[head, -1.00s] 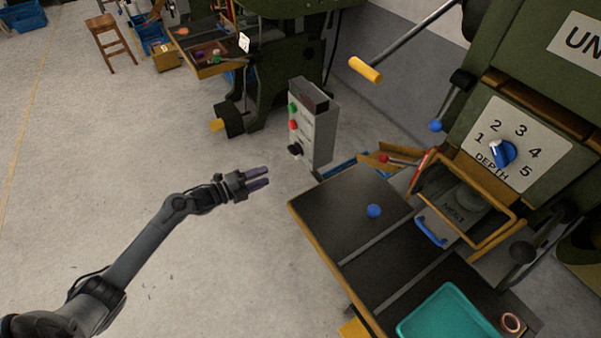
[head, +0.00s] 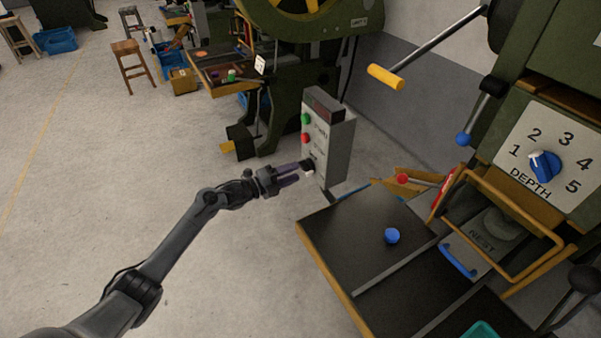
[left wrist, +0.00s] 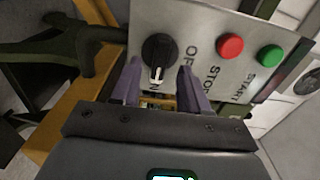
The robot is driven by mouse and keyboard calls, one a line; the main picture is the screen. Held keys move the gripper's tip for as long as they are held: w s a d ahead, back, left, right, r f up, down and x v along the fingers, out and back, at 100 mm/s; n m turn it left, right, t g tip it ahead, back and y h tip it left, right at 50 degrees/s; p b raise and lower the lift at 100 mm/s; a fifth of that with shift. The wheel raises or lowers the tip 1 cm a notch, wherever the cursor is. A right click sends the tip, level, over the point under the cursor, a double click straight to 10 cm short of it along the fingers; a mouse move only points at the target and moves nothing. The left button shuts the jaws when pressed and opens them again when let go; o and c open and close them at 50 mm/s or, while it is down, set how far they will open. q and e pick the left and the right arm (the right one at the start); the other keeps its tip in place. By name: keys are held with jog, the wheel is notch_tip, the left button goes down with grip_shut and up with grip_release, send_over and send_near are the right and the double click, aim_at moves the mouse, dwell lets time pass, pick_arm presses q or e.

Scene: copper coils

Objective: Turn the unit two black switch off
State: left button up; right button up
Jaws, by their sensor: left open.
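The black switch (left wrist: 158,52) is a round rotary knob with a white pointer line on the grey control box, beside OFF and ON lettering. In the left wrist view its pointer is toward the ON lettering, which is partly hidden. In the head view the switch (head: 307,166) is low on the face of the box (head: 339,146). My left gripper (head: 303,173) is open, with its fingertips close to the switch. In the left wrist view the purple fingers (left wrist: 158,78) stand either side of the knob's lower part; contact cannot be told. My right gripper is out of view.
A red button (left wrist: 230,47) and a green button (left wrist: 270,56) sit beside the switch. A dark worktable (head: 345,240) with a blue ball-like knob (head: 392,236) stands right of my arm. A press with a depth dial (head: 545,166) is at the right. Open floor lies left.

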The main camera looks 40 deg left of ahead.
aim_at(302, 169)
pick_arm(q)
jog(key=shift+b+x, duration=0.4)
jog(key=shift+x, duration=1.45)
grip_shut()
